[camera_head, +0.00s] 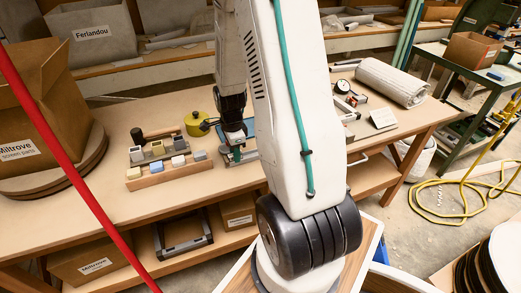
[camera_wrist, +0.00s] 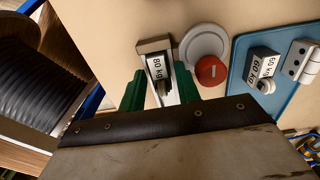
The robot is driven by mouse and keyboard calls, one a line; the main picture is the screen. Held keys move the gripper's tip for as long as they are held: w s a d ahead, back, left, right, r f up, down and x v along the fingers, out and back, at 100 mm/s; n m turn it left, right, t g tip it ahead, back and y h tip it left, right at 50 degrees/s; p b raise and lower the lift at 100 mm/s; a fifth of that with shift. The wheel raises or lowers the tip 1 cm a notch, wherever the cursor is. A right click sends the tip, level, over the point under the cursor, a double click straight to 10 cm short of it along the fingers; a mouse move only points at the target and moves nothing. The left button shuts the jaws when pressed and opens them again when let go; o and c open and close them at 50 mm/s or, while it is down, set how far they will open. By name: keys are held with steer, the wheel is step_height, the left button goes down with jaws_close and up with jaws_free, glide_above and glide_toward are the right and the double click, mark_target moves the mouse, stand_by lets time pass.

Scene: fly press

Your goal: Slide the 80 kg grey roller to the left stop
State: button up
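The grey roller (camera_wrist: 156,67), labelled "80 kg", shows in the wrist view in a pale slotted piece on the bench. My gripper (camera_wrist: 160,91) has its two green fingers spread, one on each side of the roller's lower part. I see space between the fingers, and no clear contact with the roller. In the head view my gripper (camera_head: 236,146) points down at the bench; the roller cannot be made out there. The left stop cannot be identified for certain.
Right of the roller are a red knob (camera_wrist: 210,71) on a white disc and a grey "60 kg" block (camera_wrist: 262,64) on a blue plate (camera_wrist: 240,88). The bench (camera_head: 130,205) also holds a wooden rack (camera_head: 168,174) of small blocks, a yellow pot (camera_head: 197,124) and a cardboard box (camera_head: 45,110).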

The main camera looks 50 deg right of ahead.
steer(key=shift+o, duration=0.7)
steer(key=shift+c, duration=1.4)
steer(key=shift+r, duration=0.1)
steer(key=shift+r, duration=3.45)
